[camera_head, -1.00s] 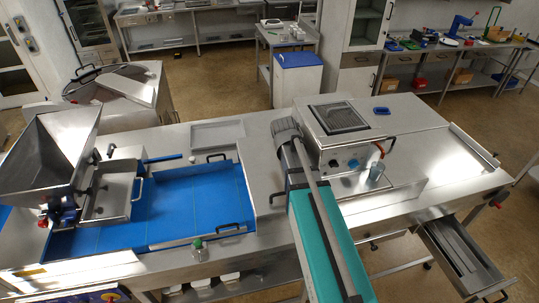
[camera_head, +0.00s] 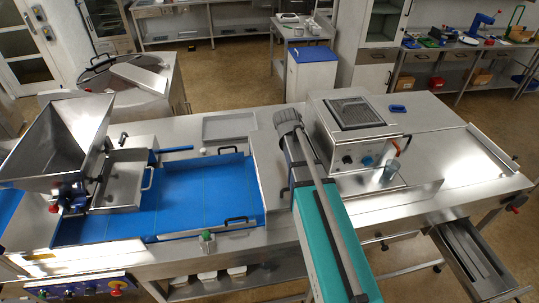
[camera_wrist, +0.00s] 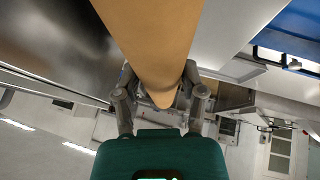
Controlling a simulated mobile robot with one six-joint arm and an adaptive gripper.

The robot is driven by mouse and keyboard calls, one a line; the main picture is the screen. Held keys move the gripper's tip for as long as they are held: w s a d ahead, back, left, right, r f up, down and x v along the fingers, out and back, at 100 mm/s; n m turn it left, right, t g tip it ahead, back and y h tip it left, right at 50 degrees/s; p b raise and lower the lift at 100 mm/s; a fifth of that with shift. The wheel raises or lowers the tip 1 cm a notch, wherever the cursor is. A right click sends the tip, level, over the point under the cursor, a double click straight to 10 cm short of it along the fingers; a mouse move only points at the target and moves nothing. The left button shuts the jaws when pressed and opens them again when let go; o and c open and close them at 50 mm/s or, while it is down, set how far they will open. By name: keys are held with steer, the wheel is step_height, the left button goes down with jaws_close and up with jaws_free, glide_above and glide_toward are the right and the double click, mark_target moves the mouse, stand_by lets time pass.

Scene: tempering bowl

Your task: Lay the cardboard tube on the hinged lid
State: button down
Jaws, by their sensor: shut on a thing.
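The cardboard tube (camera_wrist: 150,35) is tan and fills the upper middle of the wrist view. Its near end sits between the two fingers of my gripper (camera_wrist: 160,98), which are shut on it. Its other end runs out of the picture. In the head view neither the tube nor my gripper can be made out; my teal arm reaches over the bench. A round steel bowl (camera_head: 98,84) stands at the back left. A flat steel plate (camera_head: 140,76) lies over part of its top, and it looks like the hinged lid.
A steel hopper (camera_head: 62,140) and a blue belt tray (camera_head: 190,195) are on the bench at left. A steel box with a dark top (camera_head: 350,115) and a cup (camera_head: 390,170) stand right of my arm. A drawer (camera_head: 470,250) stands open at front right.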

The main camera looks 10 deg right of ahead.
steer(key=w+a+f+b, duration=0.2)
steer(key=w+a+f, duration=0.1)
steer(key=w+a, duration=0.1)
steer(key=b, duration=0.5)
glide_above(269, 154)
steer(key=s, duration=0.2)
step_height(269, 154, down, 4)
steer(key=shift+s+a+f, duration=0.1)
steer(key=shift+a, duration=0.05)
steer(key=shift+f, duration=0.1)
steer(key=shift+w+a+f+b, duration=0.3)
steer(key=shift+f+b, duration=0.1)
steer(key=shift+f, duration=0.1)
step_height(269, 154, down, 3)
steer(key=b, duration=0.3)
steer(key=shift+r, duration=0.1)
steer(key=shift+c, duration=0.8)
jaws_free()
